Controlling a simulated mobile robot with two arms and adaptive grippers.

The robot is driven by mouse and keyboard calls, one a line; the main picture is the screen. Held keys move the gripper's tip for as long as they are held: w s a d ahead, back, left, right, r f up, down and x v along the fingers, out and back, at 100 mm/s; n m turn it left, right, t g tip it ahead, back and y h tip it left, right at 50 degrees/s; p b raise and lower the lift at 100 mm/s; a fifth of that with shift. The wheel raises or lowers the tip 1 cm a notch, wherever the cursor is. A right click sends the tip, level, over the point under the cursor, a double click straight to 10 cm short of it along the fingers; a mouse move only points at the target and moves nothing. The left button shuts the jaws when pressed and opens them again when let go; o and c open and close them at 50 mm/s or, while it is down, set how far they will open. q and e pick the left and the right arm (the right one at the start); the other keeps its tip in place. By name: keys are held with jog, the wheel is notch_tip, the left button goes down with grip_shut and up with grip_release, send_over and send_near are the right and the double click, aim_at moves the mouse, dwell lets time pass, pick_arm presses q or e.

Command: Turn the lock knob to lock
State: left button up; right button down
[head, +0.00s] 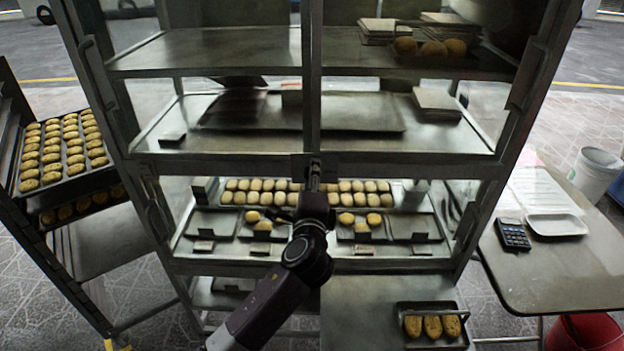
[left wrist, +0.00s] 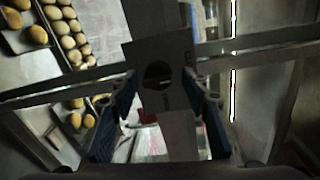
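The lock plate (left wrist: 172,58) sits where the metal bars of the glass-fronted cabinet cross, and fills the upper middle of the left wrist view. A dark round feature (left wrist: 157,75) on it looks like the lock knob, but its turn position is unclear. My left gripper (left wrist: 162,122) is open, its two dark fingers apart on either side below the plate, with nothing held. In the head view my left arm rises from the bottom to the cabinet's middle crossbar, and its wrist and gripper cover most of the lock area. My right gripper is not in view.
The cabinet (head: 230,165) holds trays of buns (head: 290,190) behind its doors. A tray rack (head: 62,150) stands at the left. A table (head: 560,265) with a calculator (head: 513,234) stands at the right, with a white bucket (head: 595,172) beyond.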

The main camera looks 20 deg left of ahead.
pick_arm(q)
jog(key=shift+f, duration=0.1)
jog(key=v, duration=1.2)
